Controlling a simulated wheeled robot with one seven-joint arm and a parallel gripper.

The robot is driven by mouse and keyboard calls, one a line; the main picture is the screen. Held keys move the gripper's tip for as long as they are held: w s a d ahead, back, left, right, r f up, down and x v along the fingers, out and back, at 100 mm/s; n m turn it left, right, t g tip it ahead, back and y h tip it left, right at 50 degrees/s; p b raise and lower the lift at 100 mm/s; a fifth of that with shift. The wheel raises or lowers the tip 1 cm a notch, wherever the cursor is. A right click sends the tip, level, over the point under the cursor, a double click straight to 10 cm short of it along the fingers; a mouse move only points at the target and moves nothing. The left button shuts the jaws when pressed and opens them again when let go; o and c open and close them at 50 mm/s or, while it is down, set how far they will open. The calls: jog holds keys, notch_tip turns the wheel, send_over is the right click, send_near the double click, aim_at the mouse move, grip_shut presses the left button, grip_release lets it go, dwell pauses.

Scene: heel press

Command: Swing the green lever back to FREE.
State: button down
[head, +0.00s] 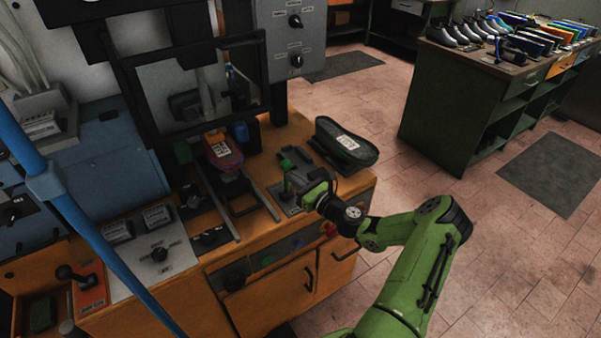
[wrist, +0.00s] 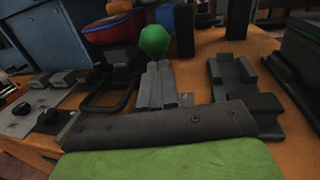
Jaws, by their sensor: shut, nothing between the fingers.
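The green lever (head: 287,181) stands on a grey base on the right part of the orange bench, with a green knob on top. In the wrist view its round green knob (wrist: 155,41) shows just beyond my fingertips. My gripper (wrist: 158,68) is shut, its grey fingers side by side with nothing between them. In the head view my gripper (head: 304,197) is close on the right of the lever's post. I cannot tell whether the fingers touch the lever. The FREE marking cannot be read in either view.
A red and blue shoe form with a white label (head: 222,150) sits in the press, left of the lever. A blue pole (head: 75,212) crosses the left side.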

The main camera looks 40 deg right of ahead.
aim_at(288, 169)
jog(key=w+g+p, duration=0.1)
jog(key=p, duration=0.1)
jog(key=w+r+g+p, duration=0.1)
jog(key=p, duration=0.1)
jog(key=w+g+p, duration=0.1)
jog(key=p, duration=0.1)
jog(key=shift+w+r+h+p, duration=0.1)
jog(key=shift+r+h+p, duration=0.15)
jog(key=shift+h+p, duration=0.05)
jog(key=shift+w+d+f+m+g, duration=0.1)
jog(key=shift+w+f+m+g, duration=0.05)
jog(key=shift+w+m+g, duration=0.15)
jog(key=shift+w+f, duration=0.1)
jog(key=shift+w, duration=0.1)
jog(key=shift+w+p, duration=0.1)
jog(key=shift+p, duration=0.2)
jog(key=shift+r, duration=0.25)
